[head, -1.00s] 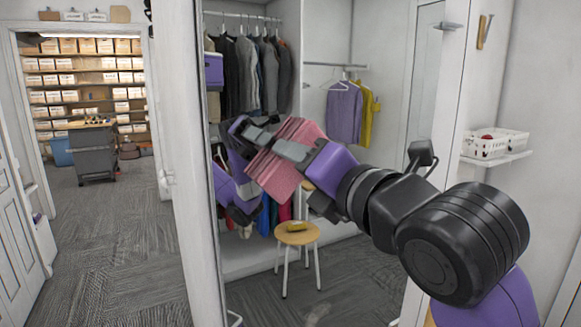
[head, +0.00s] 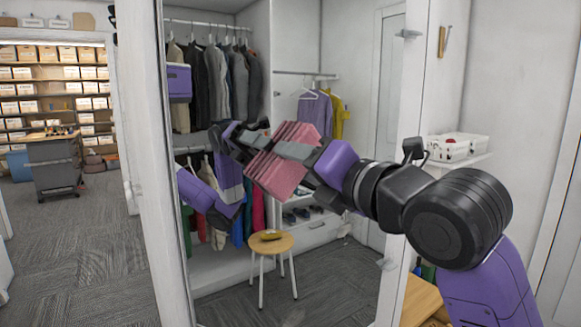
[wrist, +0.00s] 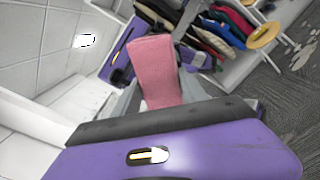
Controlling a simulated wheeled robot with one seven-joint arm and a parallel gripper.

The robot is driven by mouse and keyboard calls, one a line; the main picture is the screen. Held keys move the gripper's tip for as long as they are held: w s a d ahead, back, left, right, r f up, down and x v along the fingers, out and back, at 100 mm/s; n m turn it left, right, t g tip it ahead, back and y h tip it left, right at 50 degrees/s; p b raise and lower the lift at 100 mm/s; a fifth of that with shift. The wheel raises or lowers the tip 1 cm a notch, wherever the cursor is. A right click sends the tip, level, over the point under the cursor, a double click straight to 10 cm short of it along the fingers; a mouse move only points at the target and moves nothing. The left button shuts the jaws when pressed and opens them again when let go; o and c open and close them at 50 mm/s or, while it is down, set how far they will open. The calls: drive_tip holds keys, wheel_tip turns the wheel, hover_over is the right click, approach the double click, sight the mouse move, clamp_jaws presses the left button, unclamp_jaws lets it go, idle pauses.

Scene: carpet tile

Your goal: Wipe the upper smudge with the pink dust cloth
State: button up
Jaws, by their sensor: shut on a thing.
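My gripper (head: 276,146) is shut on the pink dust cloth (head: 276,175), which shows above and below the grey fingers. In the wrist view the cloth (wrist: 154,70) sticks out ahead of the purple gripper body. The gripper faces a tall white-framed mirror pane (head: 350,290); a reflected purple arm meets it from the left. The cloth is at or very close to the pane; I cannot tell whether it touches. Pale smudge-like marks (wrist: 304,52) show at the right of the wrist view. I cannot make out the upper smudge, which may be behind the cloth.
Within the mirror frame show hanging clothes (head: 215,80), a round stool (head: 270,244) with a yellow thing on it, and a shelf with shoes. A white basket (head: 458,147) stands on a shelf at right. Open carpet (head: 80,265) lies at left.

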sight(280, 167)
drive_tip(key=shift+w+d+b, duration=0.35)
drive_tip(key=shift+w+d, duration=0.15)
drive_tip(key=shift+d, duration=0.1)
drive_tip(key=shift+s+a, duration=0.45)
drive_tip(key=shift+a, duration=0.3)
drive_tip(key=shift+s+a, duration=0.5)
drive_tip(key=shift+a, duration=0.3)
drive_tip(key=shift+s+a, duration=0.45)
drive_tip(key=shift+a, duration=0.3)
drive_tip(key=shift+s+a, duration=0.85)
drive_tip(key=shift+a, duration=0.25)
drive_tip(key=shift+s+a, duration=0.85)
drive_tip(key=shift+a, duration=0.25)
drive_tip(key=shift+d, duration=0.1)
drive_tip(key=shift+v, duration=2.95)
drive_tip(key=shift+s+d, duration=0.1)
